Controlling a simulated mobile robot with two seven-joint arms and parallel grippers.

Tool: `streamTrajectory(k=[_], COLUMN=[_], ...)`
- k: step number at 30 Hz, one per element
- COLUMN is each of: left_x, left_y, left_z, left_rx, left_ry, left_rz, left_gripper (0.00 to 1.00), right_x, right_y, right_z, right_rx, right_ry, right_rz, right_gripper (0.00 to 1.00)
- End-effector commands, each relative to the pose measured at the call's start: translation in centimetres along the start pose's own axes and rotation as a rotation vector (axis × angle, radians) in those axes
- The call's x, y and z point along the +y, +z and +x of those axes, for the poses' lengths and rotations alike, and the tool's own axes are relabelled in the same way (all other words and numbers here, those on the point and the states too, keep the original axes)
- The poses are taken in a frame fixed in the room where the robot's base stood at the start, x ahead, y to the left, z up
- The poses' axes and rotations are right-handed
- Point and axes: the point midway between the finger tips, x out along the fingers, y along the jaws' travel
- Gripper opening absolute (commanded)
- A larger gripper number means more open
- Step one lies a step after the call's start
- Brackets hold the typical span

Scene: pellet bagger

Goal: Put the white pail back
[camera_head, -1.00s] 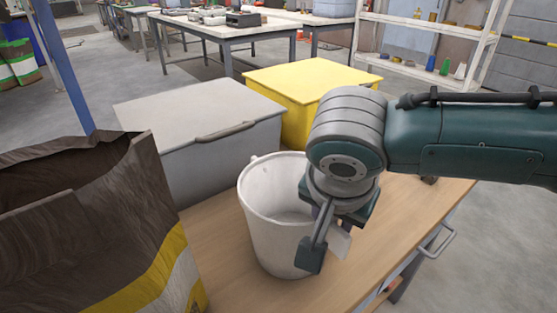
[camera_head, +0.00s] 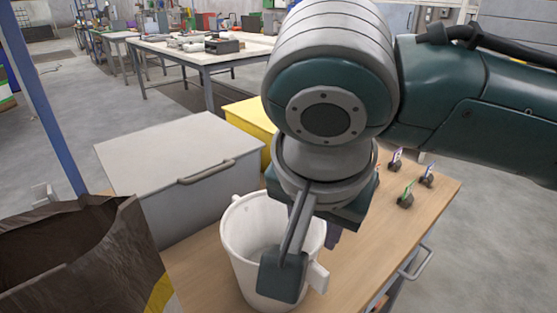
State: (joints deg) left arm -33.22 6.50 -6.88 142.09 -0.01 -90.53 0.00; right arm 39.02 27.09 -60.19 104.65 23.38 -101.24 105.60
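The white pail (camera_head: 238,262) stands upright and open-topped on the wooden worktop, in front of the grey lidded box (camera_head: 160,200). A white lug or handle part (camera_head: 319,278) sticks out at its lower right. My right gripper (camera_head: 290,270) comes down from the upper right, in front of the pail's right side. One dark finger pad overlaps the pail's wall beside that white part. The other finger is mostly hidden, so I cannot tell the finger gap or whether it touches the pail. My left gripper is not in view.
A large open brown bag (camera_head: 90,262) stands at the left. A yellow box (camera_head: 250,116) is behind the pail. Several small clips (camera_head: 405,195) lie on the worktop (camera_head: 375,245) at right. A blue post (camera_head: 45,105) rises at far left.

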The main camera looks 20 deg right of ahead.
Motion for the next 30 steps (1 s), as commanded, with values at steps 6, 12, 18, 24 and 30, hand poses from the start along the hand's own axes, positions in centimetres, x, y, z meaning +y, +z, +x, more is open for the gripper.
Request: streamTrajectory(k=[6, 12, 18, 24, 30], left_x=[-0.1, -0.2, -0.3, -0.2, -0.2], left_y=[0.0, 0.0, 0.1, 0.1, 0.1], left_z=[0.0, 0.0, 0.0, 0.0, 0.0], left_rx=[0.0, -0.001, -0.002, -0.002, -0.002], left_ry=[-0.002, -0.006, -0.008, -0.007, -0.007], left_rz=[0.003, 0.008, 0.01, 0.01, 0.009], left_gripper=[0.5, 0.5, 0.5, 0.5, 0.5], right_x=[0.1, 2.2, 8.6, 14.3, 15.5], right_y=[4.4, 10.2, 10.3, 9.3, 9.0], right_z=[-0.4, -2.0, -2.1, -2.0, -2.0], right_rx=[-0.111, -0.229, -0.168, -0.122, -0.114], right_ry=[-0.08, -0.29, -0.327, -0.242, -0.219], right_rz=[-0.176, -0.515, -0.77, -0.94, -0.983], right_gripper=[0.35, 0.35, 0.35, 0.35, 0.35])
